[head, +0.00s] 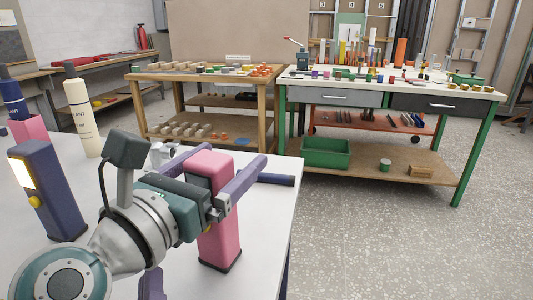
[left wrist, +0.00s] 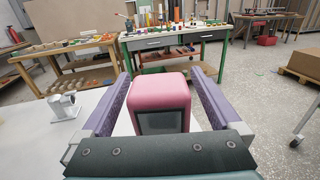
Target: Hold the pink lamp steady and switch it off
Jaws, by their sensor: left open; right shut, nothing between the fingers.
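The pink lamp (head: 218,240) stands upright on the white table, near its right edge. In the left wrist view the pink lamp (left wrist: 160,92) shows a grey panel that looks unlit; its switch is not clearly seen. My left gripper (head: 236,178) is open, with its purple fingers on either side of the lamp's upper part.
A navy lamp (head: 47,192) with a lit panel and yellow button stands at the left. Behind it are a cream bottle (head: 82,118) and a navy bottle (head: 14,100). A grey fixture (left wrist: 67,106) stands left of the pink lamp. A dark blue rod (head: 276,180) lies near the table's edge.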

